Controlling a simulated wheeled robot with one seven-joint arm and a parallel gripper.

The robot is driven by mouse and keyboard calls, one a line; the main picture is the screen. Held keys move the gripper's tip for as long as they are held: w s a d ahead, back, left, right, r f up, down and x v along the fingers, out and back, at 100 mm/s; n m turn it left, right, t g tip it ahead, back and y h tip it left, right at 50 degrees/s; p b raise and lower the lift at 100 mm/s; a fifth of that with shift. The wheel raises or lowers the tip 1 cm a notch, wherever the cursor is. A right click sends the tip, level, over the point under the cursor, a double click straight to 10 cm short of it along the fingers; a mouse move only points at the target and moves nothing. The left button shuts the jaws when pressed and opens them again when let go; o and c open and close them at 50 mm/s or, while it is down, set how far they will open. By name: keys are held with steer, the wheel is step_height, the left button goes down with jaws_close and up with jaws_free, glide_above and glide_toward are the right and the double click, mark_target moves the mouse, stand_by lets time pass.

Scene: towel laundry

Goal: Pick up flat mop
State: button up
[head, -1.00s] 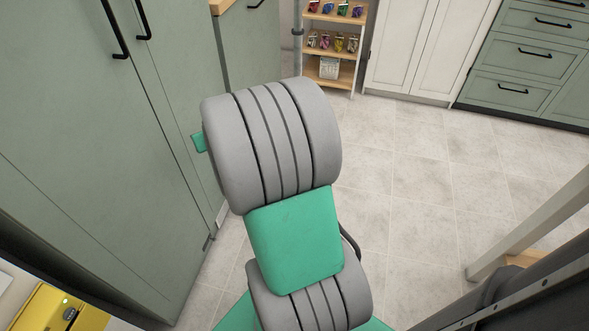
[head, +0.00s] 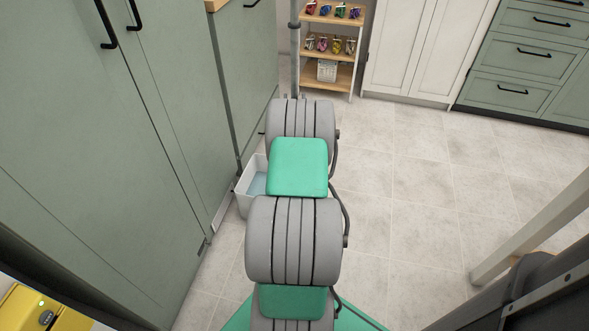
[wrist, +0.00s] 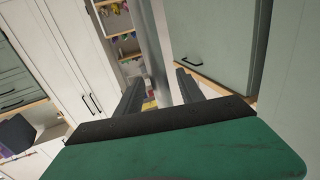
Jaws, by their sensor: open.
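A grey upright pole (head: 295,55), which looks like the flat mop's handle, stands in front of the small shelf in the head view. It has a dark collar near the top of the picture. Its lower part and any mop head are hidden behind my arm. In the wrist view the pole (wrist: 150,45) runs down toward the gap between my fingers. My gripper (wrist: 158,84) is open, with one dark finger on each side of the pole's line. I cannot tell whether the pole is between the fingers or beyond them. My gripper is hidden in the head view.
A white bucket (head: 244,187) stands on the floor left of my arm, by tall green cabinets (head: 100,150). A shelf (head: 328,75) with small colourful items is behind the pole. A yellow object (head: 35,310) is at lower left.

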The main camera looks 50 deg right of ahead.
jaws_close()
stand_by(0.4)
steer(key=shift+r, duration=0.2)
